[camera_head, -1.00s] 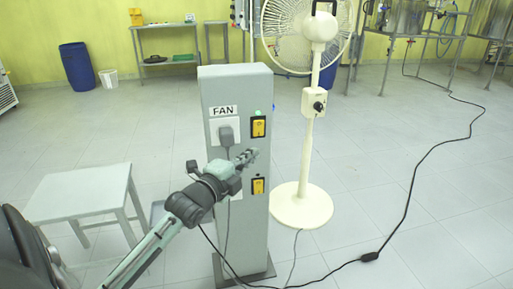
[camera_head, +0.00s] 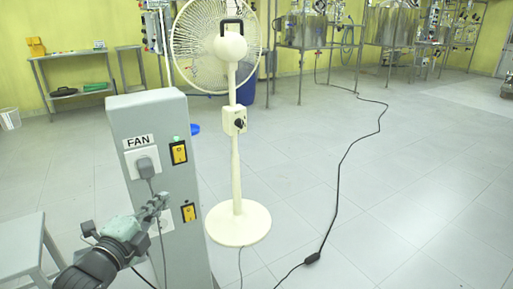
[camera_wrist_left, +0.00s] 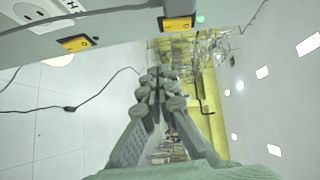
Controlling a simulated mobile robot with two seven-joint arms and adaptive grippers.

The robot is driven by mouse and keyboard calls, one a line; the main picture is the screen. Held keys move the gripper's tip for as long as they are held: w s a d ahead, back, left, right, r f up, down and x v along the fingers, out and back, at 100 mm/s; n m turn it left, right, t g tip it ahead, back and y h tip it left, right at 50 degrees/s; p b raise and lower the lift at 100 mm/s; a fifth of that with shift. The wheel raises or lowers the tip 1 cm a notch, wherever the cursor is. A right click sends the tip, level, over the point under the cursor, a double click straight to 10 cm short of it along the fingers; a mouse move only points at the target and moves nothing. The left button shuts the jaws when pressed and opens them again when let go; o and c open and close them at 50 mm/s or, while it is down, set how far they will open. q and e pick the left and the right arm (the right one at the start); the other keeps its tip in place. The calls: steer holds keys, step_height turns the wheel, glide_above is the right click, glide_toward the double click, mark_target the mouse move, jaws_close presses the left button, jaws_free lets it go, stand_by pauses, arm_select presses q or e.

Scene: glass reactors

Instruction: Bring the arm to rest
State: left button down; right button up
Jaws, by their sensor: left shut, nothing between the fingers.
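My left gripper (camera_head: 153,207) is shut and empty. In the head view it is in front of the grey post (camera_head: 158,112), just left of the lower yellow switch (camera_head: 189,212). In the left wrist view its closed fingers (camera_wrist_left: 162,78) point away from the camera, and nothing is between them. The post carries a FAN label, a socket with a grey plug (camera_head: 146,167), and an upper yellow switch (camera_head: 179,152) with a green light above it. In the wrist view the post's edge and switches cross the upper left. I cannot tell the exact gap between fingers and post. My right gripper is out of view.
A cream standing fan (camera_head: 236,150) is right behind the post. A black cable (camera_head: 338,195) runs over the floor at the right. A grey stool (camera_head: 22,246) is at the lower left. Metal frames with glass vessels line the back. The floor at the right is mostly clear.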

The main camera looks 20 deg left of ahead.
arm_select(q)
step_height(320, 180, down, 11)
steer(key=s+d+n+g+p, duration=0.2)
steer(key=n+g, duration=0.3)
steer(key=s+d+f+n+g+p, duration=0.1)
steer(key=s+d+f+n+g, duration=0.3)
steer(key=s+f, duration=0.4)
steer(key=s+d+f+n+g+p, duration=0.1)
steer(key=s+d+f+n+g, duration=0.4)
steer(key=s+f, duration=0.3)
step_height(320, 180, down, 2)
steer(key=shift+f+n+g, duration=0.1)
steer(key=shift+n+g, duration=0.2)
steer(key=shift+n, duration=0.2)
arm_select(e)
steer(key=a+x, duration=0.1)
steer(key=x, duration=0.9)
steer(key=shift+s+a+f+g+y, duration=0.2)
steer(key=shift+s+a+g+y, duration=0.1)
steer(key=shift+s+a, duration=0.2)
